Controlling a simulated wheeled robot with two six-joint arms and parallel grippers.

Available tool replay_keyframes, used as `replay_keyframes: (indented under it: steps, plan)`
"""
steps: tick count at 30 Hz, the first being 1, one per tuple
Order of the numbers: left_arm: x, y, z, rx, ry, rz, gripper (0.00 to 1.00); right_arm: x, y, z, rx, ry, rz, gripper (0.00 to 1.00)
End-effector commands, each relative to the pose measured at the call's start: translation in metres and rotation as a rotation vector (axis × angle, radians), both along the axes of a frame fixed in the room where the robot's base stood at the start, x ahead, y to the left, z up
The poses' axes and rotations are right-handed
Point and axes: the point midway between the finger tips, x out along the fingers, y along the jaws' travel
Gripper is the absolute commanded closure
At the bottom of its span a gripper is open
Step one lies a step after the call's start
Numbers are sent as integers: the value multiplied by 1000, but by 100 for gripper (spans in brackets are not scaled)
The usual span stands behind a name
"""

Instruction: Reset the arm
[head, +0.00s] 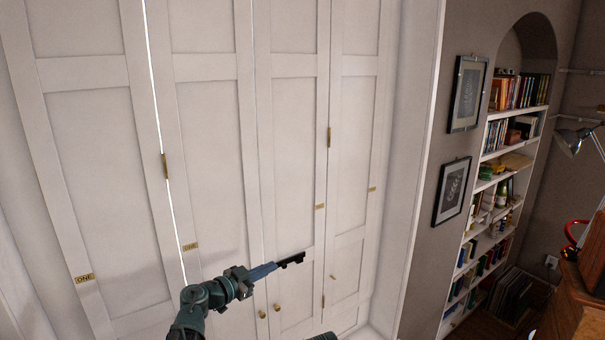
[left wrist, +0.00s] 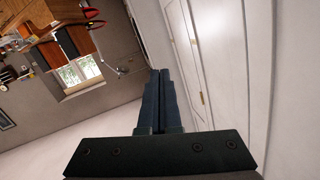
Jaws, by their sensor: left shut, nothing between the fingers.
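My left gripper (head: 291,260) shows at the lower middle of the head view, at the end of my left arm. It is in front of the tall white cupboard doors (head: 212,145); whether it touches them I cannot tell. In the left wrist view the two dark blue fingers of the left gripper (left wrist: 160,78) lie together, shut and empty. The cupboard doors (left wrist: 222,75) run along the right of that view. My right gripper is not in view.
Two framed pictures (head: 467,93) (head: 451,191) hang right of the cupboard. Beyond them is an arched bookcase (head: 483,186). A wooden desk (head: 582,305) and a lamp (head: 572,141) stand at the far right. Small brass knobs (head: 262,314) sit on the doors near my arm.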

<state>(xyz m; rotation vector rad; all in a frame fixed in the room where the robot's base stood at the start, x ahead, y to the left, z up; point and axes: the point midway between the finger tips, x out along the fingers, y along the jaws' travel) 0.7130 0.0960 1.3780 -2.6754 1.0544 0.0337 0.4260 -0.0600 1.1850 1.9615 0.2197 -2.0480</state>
Motion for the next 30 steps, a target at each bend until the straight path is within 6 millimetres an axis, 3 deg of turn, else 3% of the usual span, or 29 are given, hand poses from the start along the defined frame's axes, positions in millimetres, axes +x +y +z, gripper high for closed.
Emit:
replay_keyframes:
  steps: [13,19,23,26,30]
  plan:
    - [22,11,4,-54,-143,248,100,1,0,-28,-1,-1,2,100]
    - [29,32,-11,-77,-172,486,100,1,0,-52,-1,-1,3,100]
    - [24,53,-49,-64,-107,706,100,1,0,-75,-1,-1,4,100]
    - [10,66,-93,-23,12,861,100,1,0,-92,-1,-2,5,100]
    - [-26,69,-171,80,260,1004,100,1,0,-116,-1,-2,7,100]
